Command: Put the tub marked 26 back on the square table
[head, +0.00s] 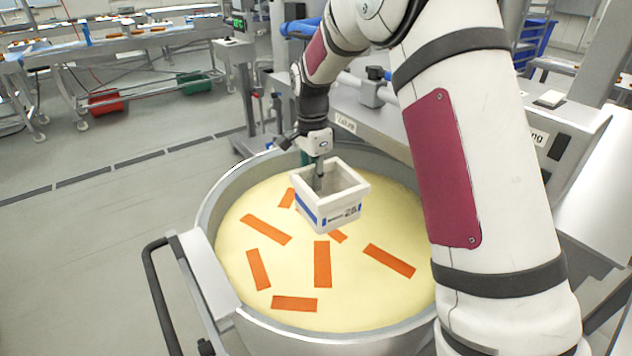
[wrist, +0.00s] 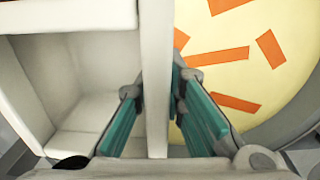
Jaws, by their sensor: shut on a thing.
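The tub (head: 343,211) is a small white open-topped box with a blue band and dark marking that appears to read 26. It looks empty. My gripper (head: 318,181) is shut on one of its walls, with one finger inside and one outside. In the wrist view the teal fingers of my gripper (wrist: 157,90) pinch the wall of the tub (wrist: 85,85). The tub is roughly upright over the round vat; its height above the contents is hard to judge. I cannot identify the square table in either view.
The round metal vat (head: 222,194) holds a pale yellow mass (head: 345,300) with several orange strips (head: 322,264). A dark handle (head: 158,295) sticks out at its left. Grey machinery stands behind and right. Open floor (head: 95,250) lies left; long metal tables (head: 128,43) stand farther back.

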